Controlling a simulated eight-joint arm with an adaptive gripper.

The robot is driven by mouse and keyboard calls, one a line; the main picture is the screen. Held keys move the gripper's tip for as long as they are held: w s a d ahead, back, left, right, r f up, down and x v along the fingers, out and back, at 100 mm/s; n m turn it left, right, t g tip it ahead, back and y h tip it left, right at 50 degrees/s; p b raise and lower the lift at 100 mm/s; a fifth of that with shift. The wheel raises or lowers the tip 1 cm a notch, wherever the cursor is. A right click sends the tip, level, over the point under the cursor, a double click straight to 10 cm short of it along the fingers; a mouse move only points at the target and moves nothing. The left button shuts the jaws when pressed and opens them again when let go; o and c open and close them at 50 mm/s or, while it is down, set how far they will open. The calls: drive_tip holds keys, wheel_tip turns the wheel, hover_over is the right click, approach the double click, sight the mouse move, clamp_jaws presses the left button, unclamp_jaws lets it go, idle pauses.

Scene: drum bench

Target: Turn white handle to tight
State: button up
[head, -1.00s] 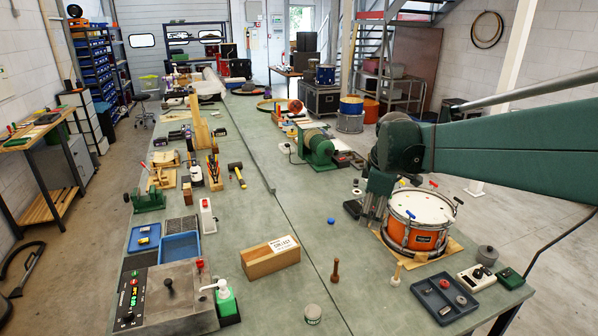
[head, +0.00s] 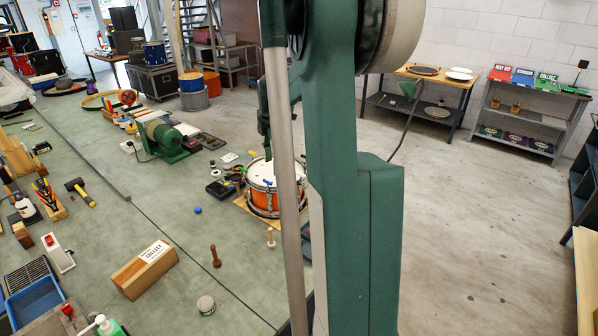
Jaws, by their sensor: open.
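The orange drum (head: 263,199) with a white head stands on a tan board on the green bench, partly hidden on its right by my arm. Small coloured handles sit around its rim, among them a green one (head: 240,169). I cannot make out a white handle in this view; the rim's right side is covered by my arm. My gripper (head: 267,154) points down over the far part of the drum. It is open, with nothing seen in it. It is too small to tell whether it touches a handle.
A wooden peg (head: 215,257), a pale peg (head: 271,238), a grey tin (head: 206,305) and a wooden box (head: 144,270) stand left of and in front of the drum. A green motor (head: 166,138) sits behind it. My arm fills the centre. Open floor lies right.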

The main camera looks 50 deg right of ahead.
sight(301, 174)
drive_tip(key=d+f+n+p, duration=0.1)
drive_tip(key=d, duration=0.3)
drive_tip(key=s+d+f+n, duration=0.1)
drive_tip(key=d, duration=0.3)
drive_tip(key=s+d+f+n+g+p, duration=0.1)
drive_tip(key=d+f, duration=0.1)
drive_tip(key=d, duration=0.3)
drive_tip(key=shift+s+d+y+p, duration=0.1)
drive_tip(key=shift+s+y+p, duration=0.1)
drive_tip(key=shift+y+p, duration=0.2)
drive_tip(key=shift+f, duration=0.15)
drive_tip(key=shift+f, duration=3.8)
drive_tip(key=c, duration=0.9)
